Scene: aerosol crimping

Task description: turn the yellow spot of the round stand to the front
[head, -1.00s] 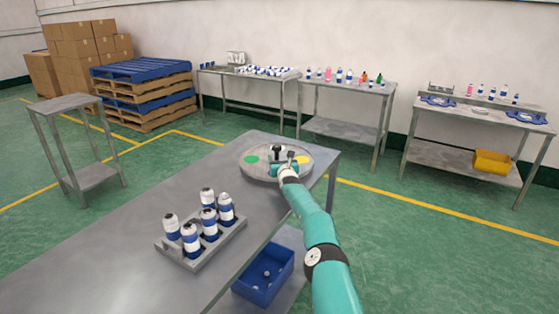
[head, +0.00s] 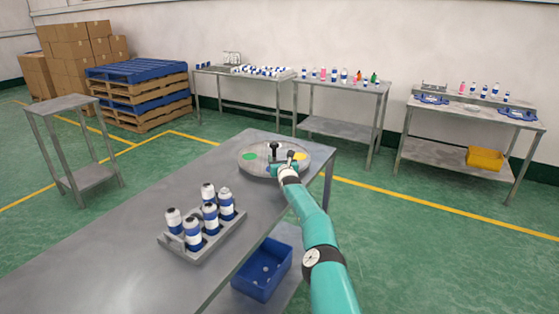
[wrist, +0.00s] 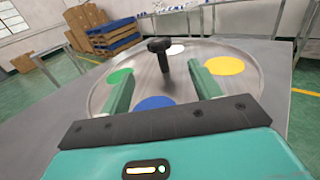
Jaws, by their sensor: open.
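The round stand (head: 262,171) is a grey disc at the far end of the near metal table. In the wrist view its rim (wrist: 244,103) surrounds a green spot (wrist: 119,76), a blue spot (wrist: 155,103), a yellow spot (wrist: 223,66) and a white spot (wrist: 176,49). A black knob on a post (wrist: 161,55) rises near its middle. The yellow spot lies at the right, the blue one nearest my gripper. My gripper (wrist: 160,80) is open above the stand, its two fingers either side of the knob's post in the picture; whether they touch it I cannot tell.
A grey rack (head: 204,240) with several white-and-blue cans stands nearer on the same table (head: 120,250). A blue bin (head: 264,270) sits on the shelf below. Other tables with bottles line the back wall. The table between rack and stand is clear.

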